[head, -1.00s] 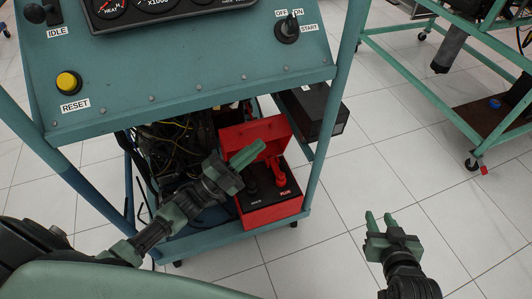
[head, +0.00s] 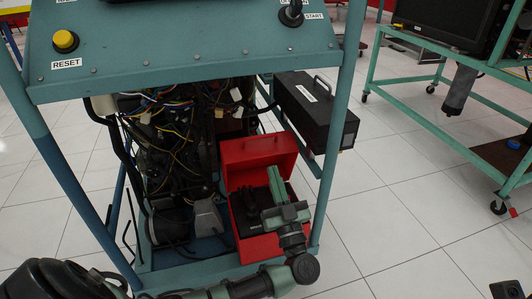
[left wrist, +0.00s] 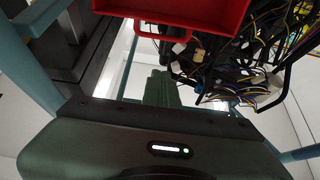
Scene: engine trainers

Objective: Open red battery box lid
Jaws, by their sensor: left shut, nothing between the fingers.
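The red battery box (head: 258,250) sits on the lower shelf of the teal engine stand. Its red lid (head: 258,152) stands raised at the back, with the dark battery top (head: 246,210) and black clamps showing inside. My left gripper (head: 275,172) is shut and empty, its green fingers pointing up in front of the box opening, hiding its right part. I cannot tell whether the fingers touch the lid. The left wrist view shows the closed fingertips (left wrist: 158,74) below a red box part (left wrist: 190,12) with a red handle loop (left wrist: 148,34). My right gripper is not visible.
Wires and engine parts (head: 170,165) fill the stand left of the box. A black case with a handle (head: 315,108) hangs behind right. The stand's right leg (head: 335,130) rises close to the box.

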